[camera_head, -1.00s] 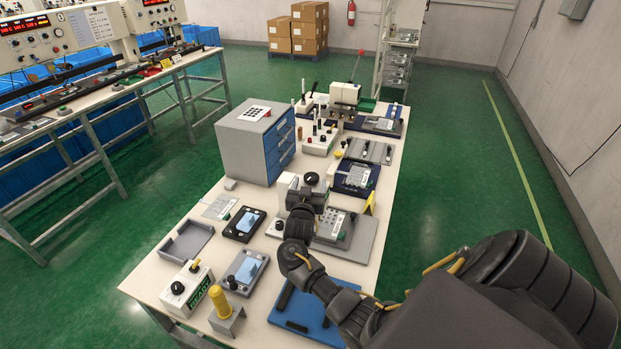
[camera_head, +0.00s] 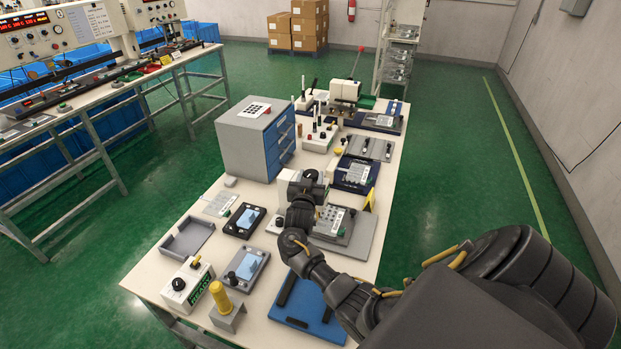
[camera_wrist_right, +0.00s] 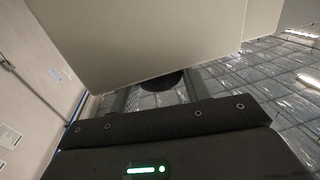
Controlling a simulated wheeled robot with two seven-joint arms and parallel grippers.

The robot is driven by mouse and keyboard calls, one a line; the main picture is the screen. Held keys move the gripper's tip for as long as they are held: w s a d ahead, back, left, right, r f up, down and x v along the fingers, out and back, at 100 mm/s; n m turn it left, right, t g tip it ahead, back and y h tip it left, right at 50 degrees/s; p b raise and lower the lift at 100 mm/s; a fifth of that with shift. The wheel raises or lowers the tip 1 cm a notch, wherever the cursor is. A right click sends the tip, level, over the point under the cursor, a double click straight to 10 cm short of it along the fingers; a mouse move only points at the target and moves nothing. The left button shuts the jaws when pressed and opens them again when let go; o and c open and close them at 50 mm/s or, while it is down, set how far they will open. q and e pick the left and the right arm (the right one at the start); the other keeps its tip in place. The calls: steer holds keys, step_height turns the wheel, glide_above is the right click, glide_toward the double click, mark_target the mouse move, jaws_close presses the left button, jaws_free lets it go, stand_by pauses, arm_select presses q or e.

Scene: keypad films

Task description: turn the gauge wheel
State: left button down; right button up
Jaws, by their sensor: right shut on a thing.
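The gauge wheel is a black round knob (camera_head: 311,174) on a pale upright gauge body (camera_head: 284,186) near the middle of the bench in the head view. My right gripper (camera_head: 309,184) is at the wheel and shut on it; the jaws hide part of it. In the right wrist view a dark round edge of the wheel (camera_wrist_right: 163,82) shows between the two fingers, under a large beige surface that hides the rest. How far the wheel is turned cannot be seen. My left gripper is not in view.
A grey board with a keypad (camera_head: 333,219) lies right beside my right gripper. A blue-fronted drawer cabinet (camera_head: 246,140) stands to the left. A blue plate (camera_head: 312,310), a yellow-topped post (camera_head: 220,298) and small devices lie nearer. A yellow sign (camera_head: 370,198) stands at the right edge.

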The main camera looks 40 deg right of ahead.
steer(key=shift+w+a+f+m+g+h+b, duration=0.1)
steer(key=shift+w+f+m+g+h+b, duration=0.05)
steer(key=shift+m+g+h+b, duration=0.6)
steer(key=shift+g, duration=0.45)
steer(key=o, duration=1)
steer(key=shift+a, duration=0.1)
steer(key=shift+s+a, duration=0.25)
steer(key=shift+a, duration=0.05)
steer(key=shift+b+v, duration=1.3)
steer(key=shift+v, duration=3.7)
